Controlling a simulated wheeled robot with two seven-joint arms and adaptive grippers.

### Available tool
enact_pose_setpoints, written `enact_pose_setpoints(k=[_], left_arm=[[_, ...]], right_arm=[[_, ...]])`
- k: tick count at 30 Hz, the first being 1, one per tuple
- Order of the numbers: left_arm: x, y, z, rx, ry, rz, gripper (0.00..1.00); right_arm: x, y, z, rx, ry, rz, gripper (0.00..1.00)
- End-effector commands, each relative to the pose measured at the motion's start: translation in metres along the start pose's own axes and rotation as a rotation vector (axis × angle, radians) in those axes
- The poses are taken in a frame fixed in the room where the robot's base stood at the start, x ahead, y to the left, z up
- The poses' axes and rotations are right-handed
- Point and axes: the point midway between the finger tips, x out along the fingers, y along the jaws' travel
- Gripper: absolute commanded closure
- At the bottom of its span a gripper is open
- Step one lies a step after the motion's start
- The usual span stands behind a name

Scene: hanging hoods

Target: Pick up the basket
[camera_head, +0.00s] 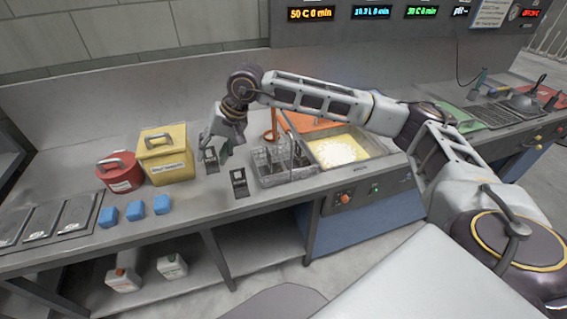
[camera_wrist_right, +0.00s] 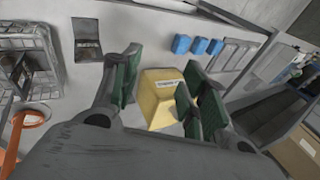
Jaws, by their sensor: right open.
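The basket (camera_head: 285,170) is a grey metal wire basket on the workbench, left of the lit yellow basin, with dark items inside. It also shows at the left edge of the right wrist view (camera_wrist_right: 30,45), partly cut off. My right gripper (camera_head: 220,155) is open and empty, to the left of the basket and apart from it. In the right wrist view its green-padded fingers (camera_wrist_right: 160,85) are spread, with a yellow box behind them. My left gripper is in neither view.
The yellow box (camera_head: 166,155) and a red round container (camera_head: 121,173) stand left of my right gripper. Small black holders (camera_head: 239,183) stand beside the basket. An orange stand (camera_head: 275,125) rises behind it. Blue blocks (camera_head: 135,210) lie near the front edge.

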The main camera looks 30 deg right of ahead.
Motion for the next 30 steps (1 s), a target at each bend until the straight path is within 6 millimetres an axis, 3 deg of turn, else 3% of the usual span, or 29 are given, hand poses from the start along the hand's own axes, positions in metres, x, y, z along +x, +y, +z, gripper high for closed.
enact_pose_setpoints(k=[6, 15, 21, 30], left_arm=[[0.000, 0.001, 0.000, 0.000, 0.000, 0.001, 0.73], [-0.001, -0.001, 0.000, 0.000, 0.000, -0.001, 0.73], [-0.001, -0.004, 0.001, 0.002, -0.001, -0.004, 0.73], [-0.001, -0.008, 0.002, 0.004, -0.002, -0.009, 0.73]], right_arm=[[-0.044, 0.056, -0.046, -0.115, 0.115, 0.235, 0.56], [-0.120, 0.126, -0.092, -0.201, 0.210, 0.548, 0.56], [-0.150, 0.149, -0.102, -0.215, 0.227, 0.658, 0.56], [-0.154, 0.152, -0.104, -0.216, 0.228, 0.673, 0.56]])
